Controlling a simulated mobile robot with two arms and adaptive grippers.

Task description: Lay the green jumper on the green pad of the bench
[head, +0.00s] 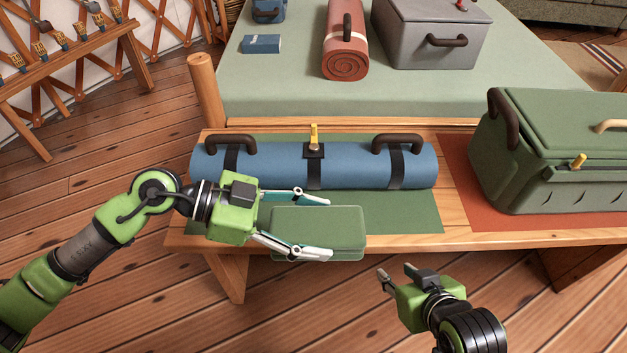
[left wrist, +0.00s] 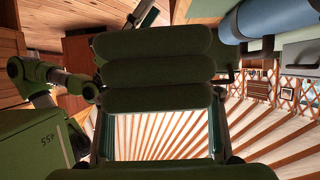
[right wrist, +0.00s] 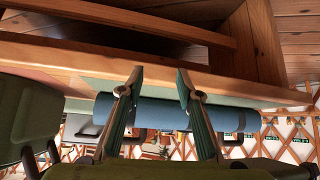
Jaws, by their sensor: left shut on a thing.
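The folded green jumper (head: 343,224) is held between the fingers of my left gripper (head: 327,228). In the head view it overlaps the front part of the green pad (head: 412,216) and the bench's front edge; I cannot tell its height above the pad. In the left wrist view the jumper (left wrist: 155,72) shows as thick stacked folds. My right gripper (head: 395,271) is empty and open in front of the bench (head: 465,238). The right wrist view shows its fingers (right wrist: 160,75) apart, with nothing between them.
A blue roll (head: 275,167) with black straps and handles lies along the back of the green pad. A green box (head: 545,165) stands on the orange pad (head: 457,183) at right. Behind is a bed (head: 275,95) with a red roll (head: 345,45) and grey case (head: 425,30).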

